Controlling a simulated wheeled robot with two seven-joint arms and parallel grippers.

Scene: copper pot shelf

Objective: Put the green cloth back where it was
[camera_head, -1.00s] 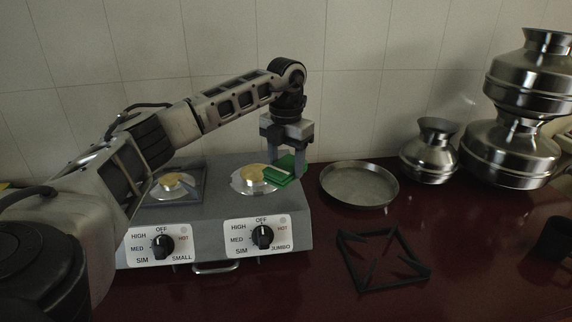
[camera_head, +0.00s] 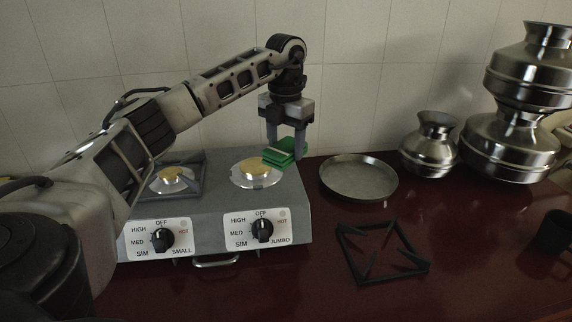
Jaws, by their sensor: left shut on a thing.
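The green cloth (camera_head: 283,149), a folded pad with a pale stripe, shows between the fingers of my left gripper (camera_head: 287,152). That gripper is shut on the cloth and holds it above the back right part of the grey stove (camera_head: 215,205), behind and to the right of the right burner (camera_head: 257,172). Part of the cloth is hidden by the fingers. My right gripper is not in view.
A black pot grate (camera_head: 382,253) lies on the dark red counter at the front right. A shallow metal pan (camera_head: 358,181) stands right of the stove. Metal pots (camera_head: 430,147) stand at the back right. A dark cup (camera_head: 554,234) is at the right edge.

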